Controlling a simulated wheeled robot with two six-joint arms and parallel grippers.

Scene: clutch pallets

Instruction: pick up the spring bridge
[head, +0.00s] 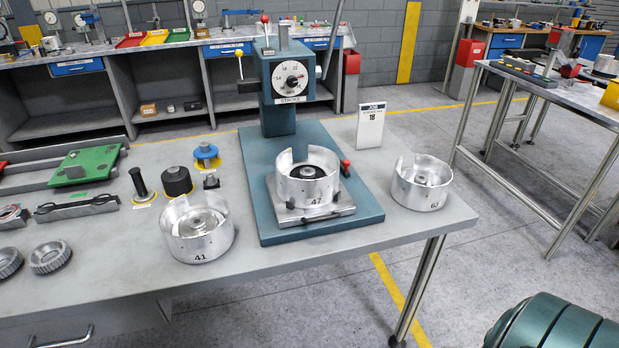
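No part in view is labelled as the spring bridge. A blue piece with a raised centre and legs (206,155), which may be it, stands on a yellow round marker on the bench, left of the press. In front of it are a black cylinder (177,182), a black upright pin (138,185) and a small grey block (211,181). A silver drum marked 47 (308,184) sits on the teal press (284,90) with a dark ring inside. Drum 41 (196,236) stands to its left, drum 63 (421,186) to its right. Neither gripper shows.
The bench (330,265) has free room along its front edge. A green plate (86,163), a tool tray (78,206) and toothed rings (50,257) lie at the left. Another bench (560,88) stands at right.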

